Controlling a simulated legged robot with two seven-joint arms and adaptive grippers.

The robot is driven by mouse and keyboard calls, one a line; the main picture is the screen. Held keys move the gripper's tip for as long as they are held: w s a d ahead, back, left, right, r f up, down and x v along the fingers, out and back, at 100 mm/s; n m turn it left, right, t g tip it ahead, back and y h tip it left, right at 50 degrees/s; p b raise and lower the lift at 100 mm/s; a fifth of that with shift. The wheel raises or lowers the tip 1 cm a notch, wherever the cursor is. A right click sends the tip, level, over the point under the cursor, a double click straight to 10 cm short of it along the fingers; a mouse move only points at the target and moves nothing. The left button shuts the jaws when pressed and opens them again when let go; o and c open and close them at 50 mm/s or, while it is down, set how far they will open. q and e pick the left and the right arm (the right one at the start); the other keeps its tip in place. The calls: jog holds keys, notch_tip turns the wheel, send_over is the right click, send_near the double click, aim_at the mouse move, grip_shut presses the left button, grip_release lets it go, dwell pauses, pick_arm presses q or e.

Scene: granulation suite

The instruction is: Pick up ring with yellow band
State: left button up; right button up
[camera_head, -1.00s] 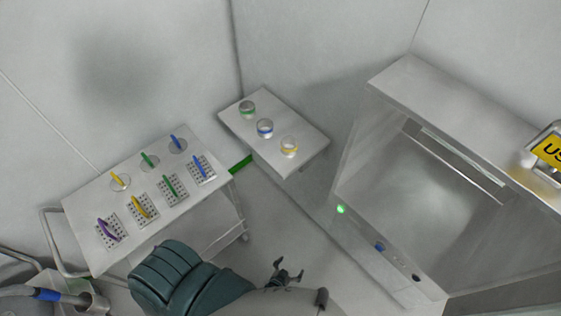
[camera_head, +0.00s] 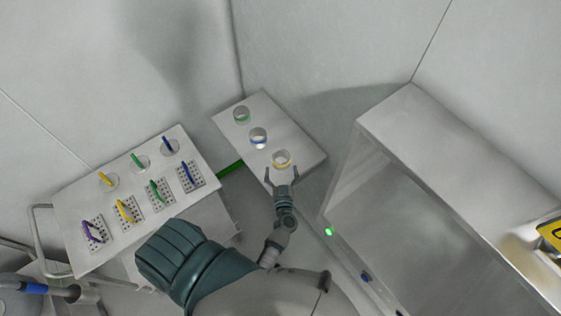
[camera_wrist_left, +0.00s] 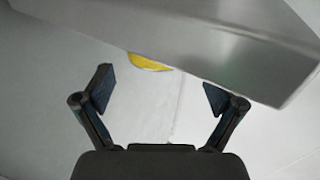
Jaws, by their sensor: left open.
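The ring with the yellow band (camera_head: 281,159) stands on a small grey side table (camera_head: 305,152), nearest its front right end. My left gripper (camera_head: 282,171) is open and empty, just in front of this ring at the table's near edge in the head view. In the left wrist view my left gripper (camera_wrist_left: 158,92) has its fingers spread wide, with the table's edge (camera_wrist_left: 225,55) across the view beyond them. A yellow patch (camera_wrist_left: 150,62) shows partly behind that edge; I cannot tell whether it is the ring. My right gripper is not in view.
A blue-banded ring (camera_head: 258,138) and a green-banded ring (camera_head: 241,115) stand on the same table. A cart (camera_head: 75,205) at left holds coloured-handled items and perforated plates. A large grey cabinet (camera_head: 440,150) stands close at right.

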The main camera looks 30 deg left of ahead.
aim_at(281, 151)
pick_arm(q)
jog(key=shift+d+b+x, duration=0.2)
jog(key=shift+b+x, duration=0.35)
jog(key=shift+x, duration=0.65)
jog(key=b+x, duration=0.1)
jog(key=x, duration=0.2)
jog(key=shift+w+a+f, duration=0.1)
jog(key=shift+w+a, duration=0.05)
jog(key=shift+w, duration=0.1)
jog(key=shift+w+a, duration=0.2)
jog(key=shift+a, duration=0.1)
jog(key=shift+s, duration=0.1)
jog(key=c, duration=1.4)
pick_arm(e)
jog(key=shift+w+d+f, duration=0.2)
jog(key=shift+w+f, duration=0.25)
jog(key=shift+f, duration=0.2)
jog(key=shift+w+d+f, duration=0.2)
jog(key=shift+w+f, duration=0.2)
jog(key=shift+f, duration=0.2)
